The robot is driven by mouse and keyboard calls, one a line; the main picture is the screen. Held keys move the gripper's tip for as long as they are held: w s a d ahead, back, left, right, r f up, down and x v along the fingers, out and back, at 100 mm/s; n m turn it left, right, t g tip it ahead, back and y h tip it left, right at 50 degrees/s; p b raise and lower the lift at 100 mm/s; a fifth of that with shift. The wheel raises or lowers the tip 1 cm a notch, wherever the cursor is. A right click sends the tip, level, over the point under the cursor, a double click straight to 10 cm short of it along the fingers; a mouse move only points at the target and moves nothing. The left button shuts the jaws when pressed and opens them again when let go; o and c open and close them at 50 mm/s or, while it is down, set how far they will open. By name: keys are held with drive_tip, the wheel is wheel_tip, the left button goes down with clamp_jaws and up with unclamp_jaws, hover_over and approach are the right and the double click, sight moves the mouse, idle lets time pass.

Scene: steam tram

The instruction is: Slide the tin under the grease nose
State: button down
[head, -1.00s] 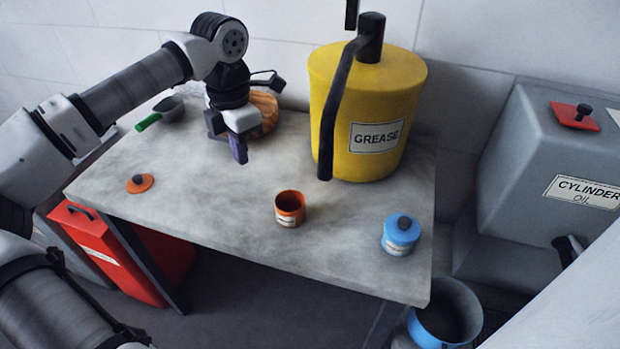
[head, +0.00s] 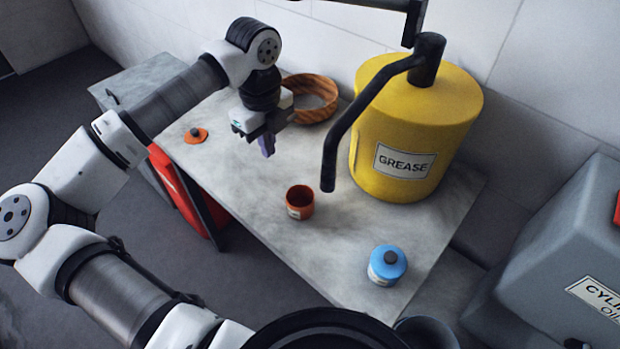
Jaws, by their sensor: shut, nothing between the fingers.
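An open orange tin (head: 300,202) with a pale label stands upright on the grey table. The yellow drum labelled GREASE (head: 418,130) stands behind it to the right. Its black nose (head: 338,150) bends out and hangs down, ending just right of the tin in the picture. The tin looks apart from the nose and not directly beneath its tip. My gripper (head: 267,147) points down over the table, behind and left of the tin, shut and empty. Its purple fingertips do not touch the tin.
A blue lidded tin (head: 387,265) stands near the table's front right edge. An orange lid (head: 196,135) lies at the left. A grey cylinder-oil box (head: 565,260) stands right. The table (head: 240,205) is bare left of the tin.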

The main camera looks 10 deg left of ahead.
sight(298, 193)
wheel_tip(298, 193, down, 9)
drive_tip(key=p, duration=0.2)
drive_tip(key=shift+f+p, duration=0.2)
drive_tip(key=shift+p, duration=0.1)
drive_tip(key=s+d+p, duration=0.1)
drive_tip(key=d, duration=0.1)
drive_tip(key=shift+s+d+f+p, duration=0.15)
drive_tip(key=shift+s+d+p, duration=0.15)
drive_tip(key=shift+s+p, duration=0.1)
drive_tip(key=shift+s+d+f, duration=0.1)
drive_tip(key=shift+s+d, duration=0.1)
drive_tip(key=shift+d, duration=0.15)
drive_tip(key=shift+d+f, duration=0.1)
drive_tip(key=shift+s+d+f+b, duration=0.1)
drive_tip(key=shift+s+d+b, duration=0.15)
drive_tip(key=shift+b, duration=0.2)
drive_tip(key=shift+s+d+b, duration=0.35)
drive_tip(key=shift+d, duration=0.25)
drive_tip(key=shift+s+d+b, duration=0.35)
drive_tip(key=shift+d, duration=0.25)
drive_tip(key=shift+d+r, duration=0.1)
drive_tip(key=shift+r, duration=0.1)
